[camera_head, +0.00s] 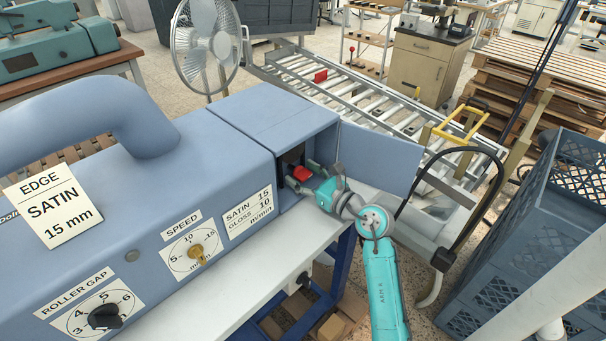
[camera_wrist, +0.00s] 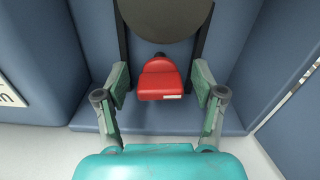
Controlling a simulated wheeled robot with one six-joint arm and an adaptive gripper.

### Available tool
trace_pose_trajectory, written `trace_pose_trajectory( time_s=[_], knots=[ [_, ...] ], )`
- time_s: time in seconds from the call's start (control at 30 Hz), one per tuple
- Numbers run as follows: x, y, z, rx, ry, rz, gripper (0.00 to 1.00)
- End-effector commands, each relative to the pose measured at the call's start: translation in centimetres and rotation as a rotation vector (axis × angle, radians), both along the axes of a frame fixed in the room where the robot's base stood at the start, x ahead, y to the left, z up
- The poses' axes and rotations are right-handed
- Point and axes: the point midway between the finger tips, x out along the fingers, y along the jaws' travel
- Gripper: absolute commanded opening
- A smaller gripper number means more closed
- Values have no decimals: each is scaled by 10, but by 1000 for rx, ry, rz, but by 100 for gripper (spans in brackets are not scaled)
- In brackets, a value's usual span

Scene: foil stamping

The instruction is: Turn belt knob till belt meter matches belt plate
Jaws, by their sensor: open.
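The brass speed knob (camera_head: 197,252) sits on the round SPEED dial (camera_head: 178,262), marked 5, 10 and 15, on the front of the blue machine. Its exact setting is too small to tell. The plate beside it (camera_head: 249,211) reads SATIN 15, GLOSS 10 m/min. My gripper (camera_head: 299,179) is at the open compartment at the machine's right end, away from the knob. In the wrist view my gripper (camera_wrist: 160,88) is open, one finger on either side of a red handle (camera_wrist: 160,79).
A card (camera_head: 54,208) reads EDGE SATIN 15 mm. A black ROLLER GAP knob (camera_head: 104,316) is at lower left. The compartment's blue door (camera_head: 380,158) stands open beside my arm. A roller conveyor (camera_head: 345,90) lies behind, and blue crates (camera_head: 530,225) stand at right.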

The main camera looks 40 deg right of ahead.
Motion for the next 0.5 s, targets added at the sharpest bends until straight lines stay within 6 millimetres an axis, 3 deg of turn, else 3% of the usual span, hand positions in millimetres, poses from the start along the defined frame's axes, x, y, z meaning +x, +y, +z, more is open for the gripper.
trace_pose_trajectory(
  time_s=[0.17, 0.5],
  knots=[
    [-14, -1, -1, 1, 2, -2, 69],
    [-80, -4, -1, 1, 2, -5, 69]
  ],
)
